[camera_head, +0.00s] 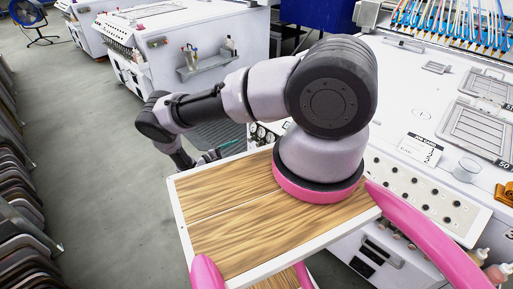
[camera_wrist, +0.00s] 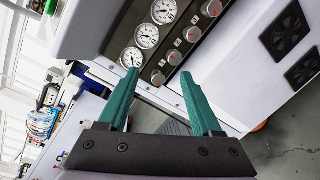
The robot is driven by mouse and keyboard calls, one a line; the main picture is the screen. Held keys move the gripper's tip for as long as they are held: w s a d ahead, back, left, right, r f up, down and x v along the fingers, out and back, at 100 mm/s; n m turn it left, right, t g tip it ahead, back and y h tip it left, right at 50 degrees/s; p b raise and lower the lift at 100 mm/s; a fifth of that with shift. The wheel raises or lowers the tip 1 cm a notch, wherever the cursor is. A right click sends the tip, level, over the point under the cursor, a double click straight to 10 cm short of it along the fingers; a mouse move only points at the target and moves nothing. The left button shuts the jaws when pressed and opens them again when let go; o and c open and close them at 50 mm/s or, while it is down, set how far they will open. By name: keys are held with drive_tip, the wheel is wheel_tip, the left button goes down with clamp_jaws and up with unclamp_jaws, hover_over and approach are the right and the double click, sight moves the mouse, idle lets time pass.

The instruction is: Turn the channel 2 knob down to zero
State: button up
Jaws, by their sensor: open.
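In the wrist view, a dark panel (camera_wrist: 180,40) carries a row of round silver knobs with red marks: one at the top right (camera_wrist: 212,8), one below it (camera_wrist: 193,34), another (camera_wrist: 175,57) and a lowest one (camera_wrist: 158,78). White dial gauges (camera_wrist: 146,35) run alongside the row. No channel number is readable, so I cannot tell which knob is channel 2. My gripper (camera_wrist: 160,74) has teal fingers spread apart, with nothing between them. The fingertips appear near the lowest knobs; contact is not visible. In the head view, a teal finger (camera_head: 215,152) shows left of the gauges (camera_head: 262,133).
Another white machine (camera_head: 195,75) stands behind.

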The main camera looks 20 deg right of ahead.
sight(257, 146)
wheel_tip(257, 146, down, 4)
drive_tip(key=s+d+n+t, duration=0.1)
drive_tip(key=s+n+t, duration=0.1)
drive_tip(key=x, duration=1.1)
clamp_jaws()
